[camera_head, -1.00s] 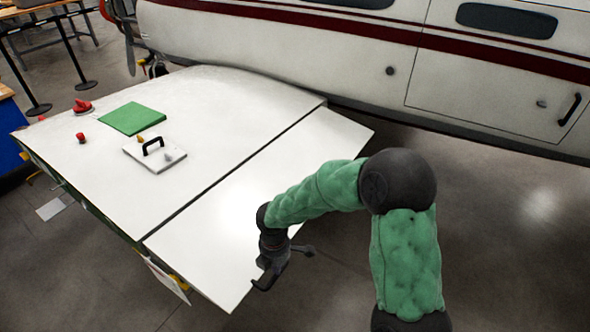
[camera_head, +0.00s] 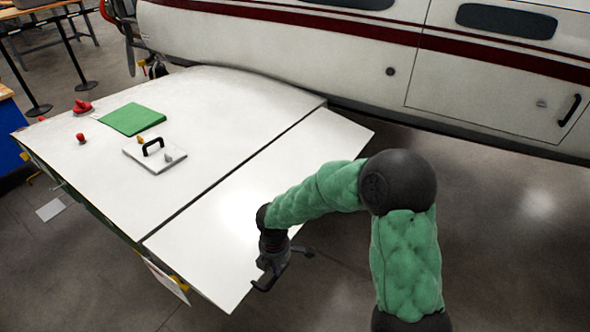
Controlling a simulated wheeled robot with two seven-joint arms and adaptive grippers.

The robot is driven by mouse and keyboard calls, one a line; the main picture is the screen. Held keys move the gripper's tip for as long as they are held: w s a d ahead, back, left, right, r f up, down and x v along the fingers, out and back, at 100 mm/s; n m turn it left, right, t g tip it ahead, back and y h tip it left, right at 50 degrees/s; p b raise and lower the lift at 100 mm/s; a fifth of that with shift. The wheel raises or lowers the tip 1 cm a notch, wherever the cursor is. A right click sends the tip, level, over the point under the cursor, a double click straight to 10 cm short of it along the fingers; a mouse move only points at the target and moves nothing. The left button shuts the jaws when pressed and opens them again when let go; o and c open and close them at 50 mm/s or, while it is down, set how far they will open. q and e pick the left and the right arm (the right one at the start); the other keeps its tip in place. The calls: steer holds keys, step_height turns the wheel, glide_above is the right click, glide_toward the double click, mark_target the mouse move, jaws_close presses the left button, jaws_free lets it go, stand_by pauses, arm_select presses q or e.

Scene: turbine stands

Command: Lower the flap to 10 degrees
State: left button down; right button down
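The flap (camera_head: 215,240) is the white panel along the near right edge of the white wing (camera_head: 125,195). A dark gap runs between them. The flap looks nearly in line with the wing; its exact angle cannot be read. My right arm comes in from the lower right in a green cover. My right gripper (camera_head: 284,269) is at the flap's outer edge, with one dark finger over the edge and the other reaching to the right. The fingers look spread apart. Whether it touches the flap is hard to tell. My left gripper is not in view.
On the wing lie a green cloth (camera_head: 132,118), a white plate with a black handle (camera_head: 155,154) and red items (camera_head: 82,107). The white fuselage (camera_head: 330,45) with a dark red stripe stands behind. The floor right of the flap is clear.

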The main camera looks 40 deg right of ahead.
mark_target(275, 279)
steer(key=shift+f, duration=0.2)
steer(key=shift+f+b, duration=0.95)
steer(key=shift+f, duration=0.3)
steer(key=shift+w+a+f+b, duration=0.15)
steer(key=shift+f+b, duration=0.45)
steer(key=shift+f, duration=0.3)
steer(key=shift+a+f+b, duration=0.15)
steer(key=shift+f+b, duration=0.45)
steer(key=shift+f, duration=0.25)
steer(key=shift+f, duration=0.3)
steer(key=shift+r+p, duration=4.6)
steer(key=shift+r, duration=0.55)
steer(key=shift+f, duration=0.1)
